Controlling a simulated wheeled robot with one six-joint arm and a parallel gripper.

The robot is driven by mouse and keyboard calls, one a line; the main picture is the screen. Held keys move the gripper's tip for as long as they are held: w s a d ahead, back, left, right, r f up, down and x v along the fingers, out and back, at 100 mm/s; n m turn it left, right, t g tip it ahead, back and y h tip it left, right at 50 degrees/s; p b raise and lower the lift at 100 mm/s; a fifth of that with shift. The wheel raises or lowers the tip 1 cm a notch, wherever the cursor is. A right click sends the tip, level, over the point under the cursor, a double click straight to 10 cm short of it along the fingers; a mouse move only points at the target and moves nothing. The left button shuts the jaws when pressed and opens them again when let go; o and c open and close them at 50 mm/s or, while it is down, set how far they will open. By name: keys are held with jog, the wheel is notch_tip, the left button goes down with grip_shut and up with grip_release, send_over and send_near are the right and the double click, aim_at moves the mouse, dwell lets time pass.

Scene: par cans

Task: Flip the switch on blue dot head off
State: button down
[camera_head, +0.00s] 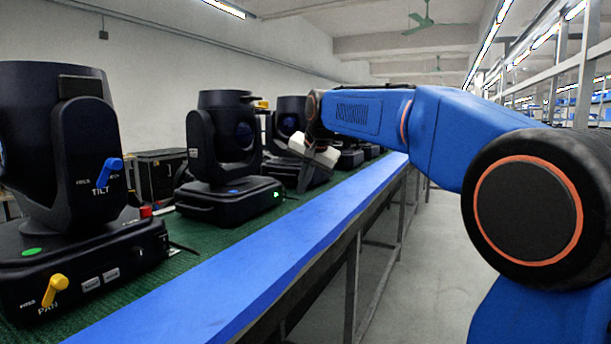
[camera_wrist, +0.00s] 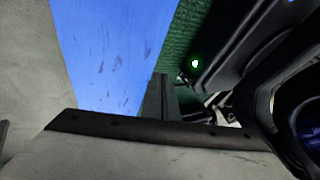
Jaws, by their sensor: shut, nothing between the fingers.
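The blue dot head (camera_head: 222,140) is a black moving-head lamp in the middle of the row, with a blue dot (camera_head: 233,191) on its base. A small green light (camera_head: 276,194) glows on the base's right side; it also shows as a lit green spot (camera_wrist: 195,63) in the wrist view. I cannot make out the switch lever itself. My gripper (camera_head: 304,178) is shut and empty, pointing down just right of this base, apart from it in the head view. In the wrist view its grey fingers (camera_wrist: 158,90) are together, left of the black base.
A nearer head with a green dot (camera_head: 32,252) has a blue tilt lever (camera_head: 110,171), a yellow pan lever (camera_head: 55,290) and a red part (camera_head: 146,211). More heads (camera_head: 288,118) stand behind. The blue table edge (camera_head: 250,265) runs along the aisle; the floor right is clear.

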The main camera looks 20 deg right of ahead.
aim_at(285, 195)
jog(key=x, duration=0.3)
jog(key=shift+f, duration=0.1)
jog(key=shift+w+a+f, duration=0.15)
jog(key=shift+w+a, duration=0.7)
jog(key=shift+a, duration=0.05)
jog(key=shift+w+a, duration=0.5)
jog(key=shift+w, duration=0.05)
jog(key=shift+f, duration=0.1)
jog(key=shift+w+a, duration=0.15)
jog(key=shift+r, duration=0.8)
